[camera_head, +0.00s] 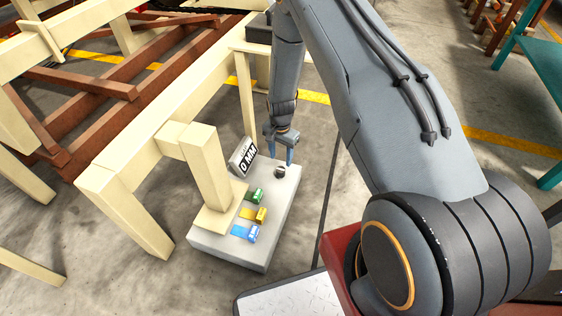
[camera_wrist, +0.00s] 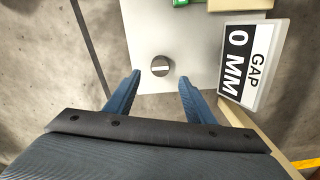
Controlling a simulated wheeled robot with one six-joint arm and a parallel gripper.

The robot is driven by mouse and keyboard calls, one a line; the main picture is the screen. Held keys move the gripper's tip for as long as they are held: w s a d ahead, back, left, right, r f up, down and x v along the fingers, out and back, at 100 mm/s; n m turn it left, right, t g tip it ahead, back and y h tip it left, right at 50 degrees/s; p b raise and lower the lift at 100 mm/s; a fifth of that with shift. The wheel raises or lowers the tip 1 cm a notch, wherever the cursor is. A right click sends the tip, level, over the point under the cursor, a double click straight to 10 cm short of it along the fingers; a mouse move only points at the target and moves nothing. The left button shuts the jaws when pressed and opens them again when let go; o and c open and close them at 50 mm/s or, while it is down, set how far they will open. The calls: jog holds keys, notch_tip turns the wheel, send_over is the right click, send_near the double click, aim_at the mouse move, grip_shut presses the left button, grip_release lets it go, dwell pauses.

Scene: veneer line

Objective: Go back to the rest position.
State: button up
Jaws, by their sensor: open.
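My gripper (camera_head: 281,148) hangs above the far end of a light grey panel box (camera_head: 227,246). In the wrist view my gripper (camera_wrist: 158,84) shows two blue fingers spread apart with nothing between them. A dark round knob (camera_head: 280,171) with a pale bar sits on the panel just beyond the fingertips, and it also shows in the wrist view (camera_wrist: 160,66). The fingers appear apart from the knob. A sign (camera_head: 244,157) reading "GAP 0 MM" stands beside the knob; it also shows in the wrist view (camera_wrist: 249,60).
Green (camera_head: 256,195), yellow (camera_head: 261,215) and blue (camera_head: 253,233) blocks sit on the panel beside a cream post (camera_head: 206,165). A cream frame (camera_head: 125,175) and brown timbers (camera_head: 120,85) stand left. A teal table (camera_head: 540,75) stands at upper right. Open concrete floor lies between.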

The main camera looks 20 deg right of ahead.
jog(key=shift+r, duration=0.6)
